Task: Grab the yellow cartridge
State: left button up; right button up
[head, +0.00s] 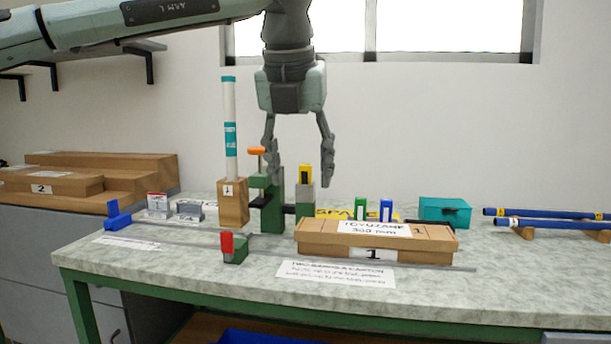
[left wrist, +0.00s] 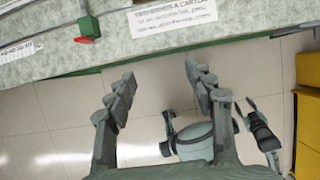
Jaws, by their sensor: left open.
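The yellow cartridge (head: 305,174) stands upright in a grey-green block on the bench, behind the long carton. It does not show in the left wrist view. My left gripper (head: 300,180) hangs down from above with its fingers spread. In the head view its fingers show on either side of the cartridge, apart from it; the depth between them is hard to judge. The left wrist view also shows the open, empty fingers (left wrist: 163,88), over the floor and bench edge. Dark and pale arm parts at the lower right of that view may be my right arm; its jaws are unclear.
A cardboard carton (head: 376,242) lies in front. A green clamp stand (head: 270,205) and a tall white-teal tube in a brown block (head: 233,203) stand left. Green (head: 360,209) and blue (head: 385,211) cartridges, a teal box (head: 444,212) and blue rods (head: 550,224) are right.

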aim_at(304, 170)
jog(key=i, duration=1.1)
